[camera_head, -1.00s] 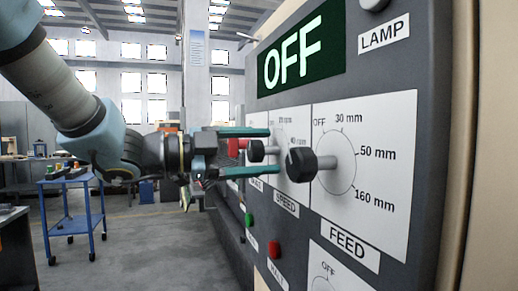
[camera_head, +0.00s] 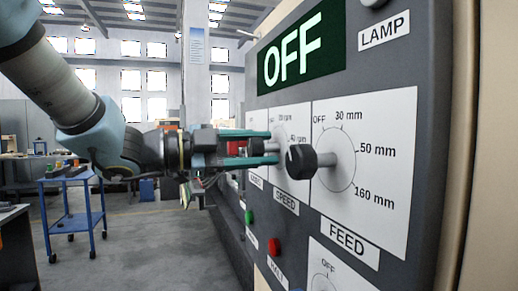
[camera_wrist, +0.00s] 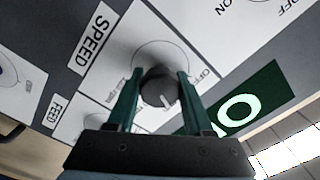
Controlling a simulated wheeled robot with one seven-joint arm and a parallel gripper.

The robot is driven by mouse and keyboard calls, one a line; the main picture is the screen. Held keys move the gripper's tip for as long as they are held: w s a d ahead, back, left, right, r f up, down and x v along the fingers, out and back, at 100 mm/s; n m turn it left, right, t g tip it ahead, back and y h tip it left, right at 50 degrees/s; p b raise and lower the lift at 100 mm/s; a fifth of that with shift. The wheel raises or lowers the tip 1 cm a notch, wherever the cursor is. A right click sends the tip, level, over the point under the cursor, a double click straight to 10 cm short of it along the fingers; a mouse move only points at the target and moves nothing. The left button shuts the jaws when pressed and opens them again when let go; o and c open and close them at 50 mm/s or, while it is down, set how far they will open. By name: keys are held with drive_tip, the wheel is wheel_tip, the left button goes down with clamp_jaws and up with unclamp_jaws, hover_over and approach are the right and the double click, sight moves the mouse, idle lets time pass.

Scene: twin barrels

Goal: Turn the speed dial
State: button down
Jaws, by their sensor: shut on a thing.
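The speed dial is a dark round knob (camera_wrist: 157,88) on a white plate marked SPEED (camera_wrist: 90,42). In the wrist view it sits between the two green fingers of my gripper (camera_wrist: 157,92), which are shut on it. In the head view my gripper (camera_head: 268,147) reaches the panel from the left, and the fingers mostly hide the speed knob. The SPEED label (camera_head: 286,201) shows below it. The display (camera_head: 301,47) above reads OFF.
The black feed knob (camera_head: 302,162) sticks out just right of my fingers, close to them. A green button (camera_head: 249,218) and a red button (camera_head: 274,247) are lower on the panel (camera_head: 425,130). A blue cart (camera_head: 70,205) stands at the left.

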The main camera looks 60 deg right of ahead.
drive_tip(key=n+p, duration=0.4)
drive_tip(key=n, duration=0.1)
drive_tip(key=shift+r, duration=0.2)
drive_tip(key=n+p, duration=0.2)
drive_tip(key=shift+n, duration=0.3)
drive_tip(key=shift+f+n+p, duration=0.15)
drive_tip(key=shift+n+p, duration=0.9)
drive_tip(key=shift+n, duration=0.05)
drive_tip(key=shift+f, duration=0.1)
drive_tip(key=shift+c, duration=1.5)
unclamp_jaws()
drive_tip(key=b+v, duration=0.3)
drive_tip(key=v, duration=0.8)
